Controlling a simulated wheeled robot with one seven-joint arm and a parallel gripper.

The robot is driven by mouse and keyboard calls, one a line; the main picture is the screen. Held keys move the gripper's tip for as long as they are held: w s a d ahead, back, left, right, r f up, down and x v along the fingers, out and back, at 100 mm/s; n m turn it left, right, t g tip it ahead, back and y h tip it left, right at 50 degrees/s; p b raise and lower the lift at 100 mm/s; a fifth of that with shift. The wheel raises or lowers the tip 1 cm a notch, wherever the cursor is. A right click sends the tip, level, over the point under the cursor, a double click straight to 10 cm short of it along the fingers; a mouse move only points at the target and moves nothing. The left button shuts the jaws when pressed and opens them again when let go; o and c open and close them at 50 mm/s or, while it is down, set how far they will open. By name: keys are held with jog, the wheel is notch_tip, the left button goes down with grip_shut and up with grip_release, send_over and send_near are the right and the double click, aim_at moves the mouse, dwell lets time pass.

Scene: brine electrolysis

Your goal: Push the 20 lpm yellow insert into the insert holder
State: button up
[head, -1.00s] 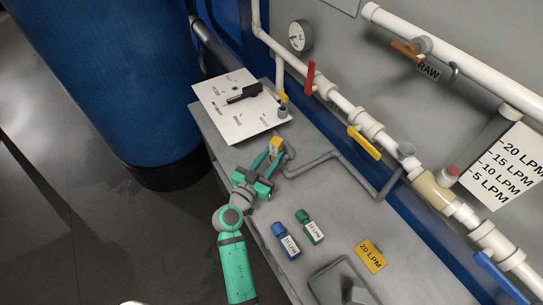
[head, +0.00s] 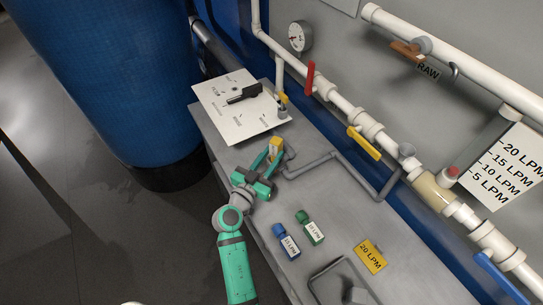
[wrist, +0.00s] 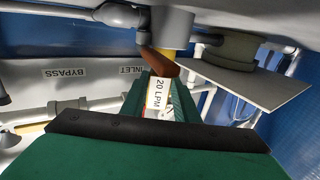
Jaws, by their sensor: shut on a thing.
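The yellow 20 LPM insert (head: 275,148) is between the fingers of my gripper (head: 267,163), above the grey bench. My gripper is shut on it. In the wrist view the insert's white 20 LPM label (wrist: 159,96) shows between the green fingers, with a brown-orange part above it. A grey cylindrical fitting (wrist: 170,24), which looks like the insert holder, is just above, with a yellow part under its rim. I cannot tell whether the insert touches it or how far it is in. In the head view the holder is not clear beside the gripper.
Grey piping (head: 335,156) runs along the bench right of my gripper. A white labelled panel (head: 225,117) lies beyond it.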

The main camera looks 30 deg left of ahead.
jog(key=shift+f, duration=0.15)
jog(key=o, duration=1.1)
jog(key=shift+o, duration=0.2)
jog(key=shift+r, duration=0.25)
grip_shut()
grip_release()
